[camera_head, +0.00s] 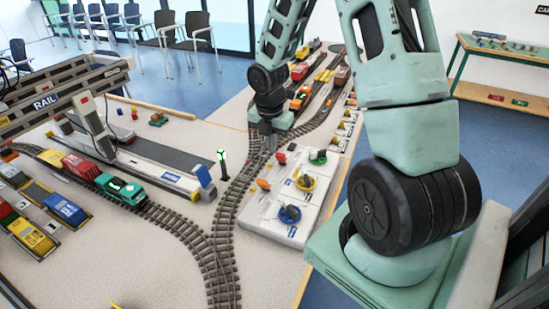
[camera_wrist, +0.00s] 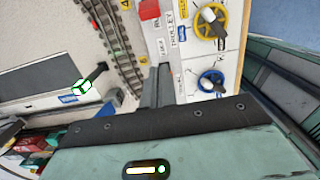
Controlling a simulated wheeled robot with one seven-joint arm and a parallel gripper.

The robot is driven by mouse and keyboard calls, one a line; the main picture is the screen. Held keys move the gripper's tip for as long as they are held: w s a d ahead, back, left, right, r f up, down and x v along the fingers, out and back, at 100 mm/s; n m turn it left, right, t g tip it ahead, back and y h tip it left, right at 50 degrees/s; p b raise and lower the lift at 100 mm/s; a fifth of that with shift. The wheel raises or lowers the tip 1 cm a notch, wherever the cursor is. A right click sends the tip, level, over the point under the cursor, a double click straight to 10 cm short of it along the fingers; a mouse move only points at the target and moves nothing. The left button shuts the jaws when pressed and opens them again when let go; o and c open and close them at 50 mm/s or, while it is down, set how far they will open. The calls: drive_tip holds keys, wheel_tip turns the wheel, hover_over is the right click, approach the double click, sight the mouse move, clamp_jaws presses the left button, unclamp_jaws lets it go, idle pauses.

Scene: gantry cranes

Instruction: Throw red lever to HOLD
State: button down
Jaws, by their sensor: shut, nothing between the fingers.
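A white control panel (camera_head: 272,222) stands on the layout table, with levers and round knobs on it. A red lever handle (camera_head: 281,158) shows near its far end, just below my gripper (camera_head: 271,143) in the head view. In the wrist view a red piece (camera_wrist: 150,10) shows at the top edge, beyond the fingertips; I cannot tell if it is the same lever. My gripper (camera_wrist: 156,75) is shut and empty, its fingers over the panel's edge beside printed labels. The HOLD mark cannot be read clearly.
The panel also carries an orange lever (camera_head: 263,184), a yellow-ringed knob (camera_head: 305,182), a blue knob (camera_head: 290,214) and a green knob (camera_head: 318,157). Curved track (camera_head: 222,230) runs left of the panel. A signal post (camera_head: 222,165) with a green-lit head stands beside the track.

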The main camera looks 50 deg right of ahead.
sight(282, 160)
drive_tip(key=f, duration=0.9)
drive_tip(key=shift+d, duration=0.35)
drive_tip(key=d, duration=0.1)
drive_tip(key=w+d+p, duration=0.1)
drive_tip(key=shift+d+r, duration=0.2)
drive_tip(key=shift+d, duration=0.1)
drive_tip(key=shift+w+d+r, duration=0.15)
drive_tip(key=shift+w+d, duration=0.05)
drive_tip(key=shift+d, duration=0.3)
drive_tip(key=shift+p, duration=0.4)
